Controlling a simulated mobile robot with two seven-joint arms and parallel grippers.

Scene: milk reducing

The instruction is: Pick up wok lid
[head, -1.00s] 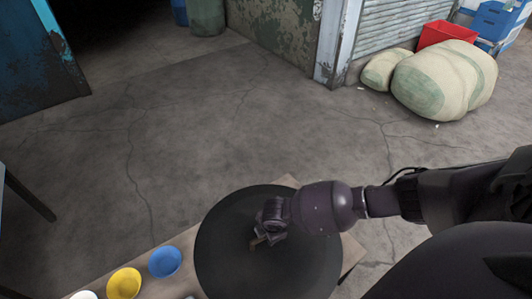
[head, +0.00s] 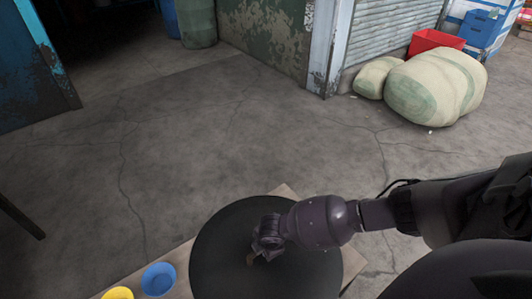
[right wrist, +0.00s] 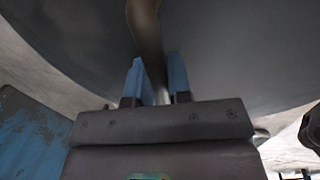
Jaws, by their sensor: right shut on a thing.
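The wok lid (head: 218,262) is a large dark round disc over the table at the bottom of the head view. My right gripper (head: 258,258) reaches in from the right to its middle, where a small brownish handle partly shows. In the right wrist view the blue fingers of my right gripper (right wrist: 158,82) are shut on the lid's dark handle (right wrist: 146,30), with the lid's grey surface (right wrist: 230,50) filling the space behind. Whether the lid touches what is beneath it is hidden. My left gripper is not in view.
A blue bowl (head: 159,279) and a yellow bowl (head: 117,293) stand left of the lid on the wooden table (head: 184,256). Stuffed sacks (head: 435,88) and a red crate (head: 436,42) lie at the back right. The concrete floor (head: 190,150) beyond the table is open.

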